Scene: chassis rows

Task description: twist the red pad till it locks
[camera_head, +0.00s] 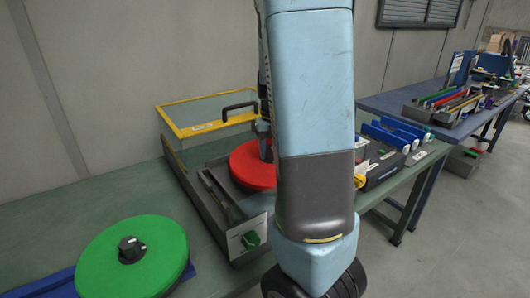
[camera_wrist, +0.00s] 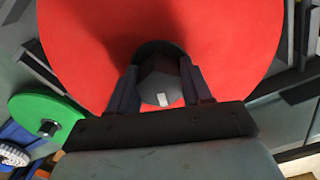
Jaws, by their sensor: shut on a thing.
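The red pad (camera_head: 251,167) is a flat round disc lying in a grey machine (camera_head: 226,222) on the green bench, partly hidden behind my arm in the head view. In the wrist view the red pad (camera_wrist: 230,40) fills the upper middle, with a dark hub (camera_wrist: 160,80) bearing a small white mark at its centre. My gripper (camera_wrist: 160,88) is shut on this hub, one finger on each side. The head view shows little of the gripper, since my arm covers it. Whether the pad is locked cannot be told.
A green pad (camera_head: 133,257) with a black knob lies on a blue base at the front left. The machine's yellow-framed clear cover (camera_head: 212,118) stands open behind the red pad. A green knob (camera_head: 250,240) is on its front. Bins with tools (camera_head: 395,150) stand to the right.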

